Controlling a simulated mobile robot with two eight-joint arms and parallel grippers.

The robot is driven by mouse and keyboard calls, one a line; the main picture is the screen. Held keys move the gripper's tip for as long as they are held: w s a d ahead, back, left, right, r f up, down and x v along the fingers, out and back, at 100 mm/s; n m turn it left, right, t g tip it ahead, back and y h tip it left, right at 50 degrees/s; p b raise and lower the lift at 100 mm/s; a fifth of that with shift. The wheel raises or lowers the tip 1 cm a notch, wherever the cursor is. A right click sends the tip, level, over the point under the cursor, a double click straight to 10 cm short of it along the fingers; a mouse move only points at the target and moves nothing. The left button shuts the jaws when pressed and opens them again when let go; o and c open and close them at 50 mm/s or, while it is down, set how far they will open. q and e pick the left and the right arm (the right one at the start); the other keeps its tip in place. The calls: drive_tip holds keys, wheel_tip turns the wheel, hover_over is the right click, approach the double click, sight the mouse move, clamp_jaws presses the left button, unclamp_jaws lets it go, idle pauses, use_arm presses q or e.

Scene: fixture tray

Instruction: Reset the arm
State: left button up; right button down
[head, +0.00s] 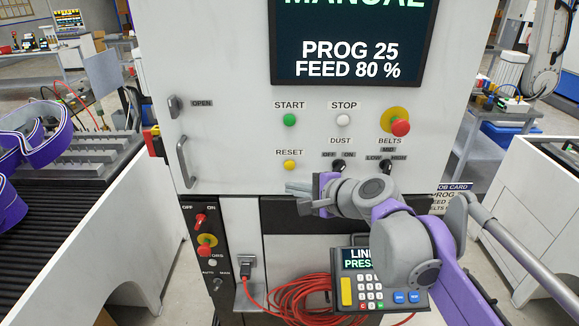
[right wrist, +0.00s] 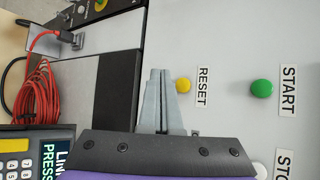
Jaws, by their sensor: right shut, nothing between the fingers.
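The yellow RESET button (head: 290,165) sits on the white machine front, under its label and below the green START button (head: 289,120). My right gripper (head: 291,191) is shut and empty, with its fingertips just below the RESET button in the head view. In the right wrist view the shut fingers (right wrist: 159,75) end close beside the yellow button (right wrist: 183,86), with a visible gap in the picture. I cannot tell how far the tips are from the panel. My left gripper is not in view.
White STOP button (head: 343,119), DUST knob (head: 339,165), BELTS knob (head: 385,167) and red emergency button (head: 400,128) are nearby. The screen (head: 348,45) reads PROG 25, FEED 80 %. A door handle (head: 186,160) sticks out left. A keypad (head: 372,282) and red cable (head: 300,290) are below.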

drive_tip(key=shift+f, duration=0.1)
drive_tip(key=s+d+f+n+g+h, duration=0.1)
drive_tip(key=s+d+f+n, duration=0.3)
drive_tip(key=s+f, duration=0.4)
drive_tip(key=s+d+f+n+g+h, duration=0.1)
drive_tip(key=s+d+f+n+h, duration=0.3)
drive_tip(key=s+d+f, duration=0.3)
drive_tip(key=s+d+f+n+g+h, duration=0.2)
drive_tip(key=s+d+f+n, duration=0.3)
drive_tip(key=s+f, duration=0.5)
drive_tip(key=shift+s+d+f+n+h, duration=0.25)
drive_tip(key=shift+n+h, duration=0.15)
drive_tip(key=shift+h, duration=0.3)
drive_tip(key=shift+w, duration=0.1)
